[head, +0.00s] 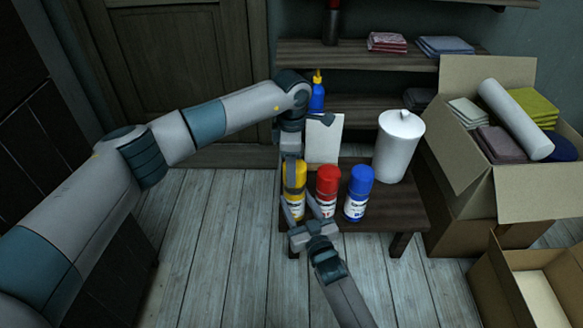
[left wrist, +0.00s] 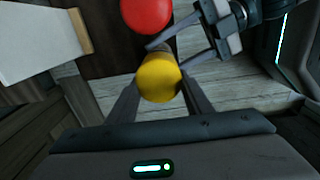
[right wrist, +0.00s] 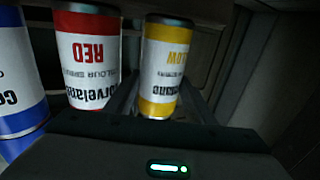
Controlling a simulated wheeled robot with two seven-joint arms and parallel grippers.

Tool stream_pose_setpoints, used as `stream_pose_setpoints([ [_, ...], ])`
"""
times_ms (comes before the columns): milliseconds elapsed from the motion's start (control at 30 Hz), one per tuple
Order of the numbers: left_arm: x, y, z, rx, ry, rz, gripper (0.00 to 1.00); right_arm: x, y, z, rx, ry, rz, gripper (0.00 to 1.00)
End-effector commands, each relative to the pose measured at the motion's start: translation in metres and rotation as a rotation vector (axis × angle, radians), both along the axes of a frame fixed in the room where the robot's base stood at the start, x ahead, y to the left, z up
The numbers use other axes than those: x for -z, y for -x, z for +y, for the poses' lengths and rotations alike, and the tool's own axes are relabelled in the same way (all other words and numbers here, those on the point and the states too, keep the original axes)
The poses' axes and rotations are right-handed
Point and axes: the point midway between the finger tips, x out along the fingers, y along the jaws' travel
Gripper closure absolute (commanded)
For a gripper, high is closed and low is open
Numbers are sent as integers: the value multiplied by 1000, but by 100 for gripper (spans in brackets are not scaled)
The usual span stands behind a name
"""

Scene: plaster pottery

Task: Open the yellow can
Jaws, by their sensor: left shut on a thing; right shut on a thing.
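The yellow can (head: 292,207) stands upright at the left front of the small dark table (head: 400,207). My left gripper (head: 293,178) comes down from above and is shut on the can's upper part; in the left wrist view the yellow top (left wrist: 158,78) sits between its fingers. My right gripper (head: 299,211) is shut around the can's lower part from the front. In the right wrist view the can (right wrist: 160,65) shows between its fingers, its label upside down. The top looks seated on the can; I cannot tell whether it is loose.
A red can (head: 327,186) and a blue can (head: 358,190) stand close to the right. Behind are a white lidded jar (head: 398,150), a pale board (head: 324,140) and a blue bottle (head: 317,98). An open cardboard box (head: 470,163) of cloths is at the right.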

Motion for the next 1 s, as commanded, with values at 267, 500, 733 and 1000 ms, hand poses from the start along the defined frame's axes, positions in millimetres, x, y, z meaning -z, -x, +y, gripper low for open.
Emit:
stream_pose_setpoints([
  [267,-25,-1,0,1,0,-3,81,0,0,0,0,0,0,91],
  [500,-39,0,0,0,0,-1,81,0,0,0,0,0,0,91],
  [733,-39,0,0,0,0,-1,81,0,0,0,0,0,0,46],
  [1000,-39,0,0,0,0,0,81,0,0,0,0,0,0,29],
])
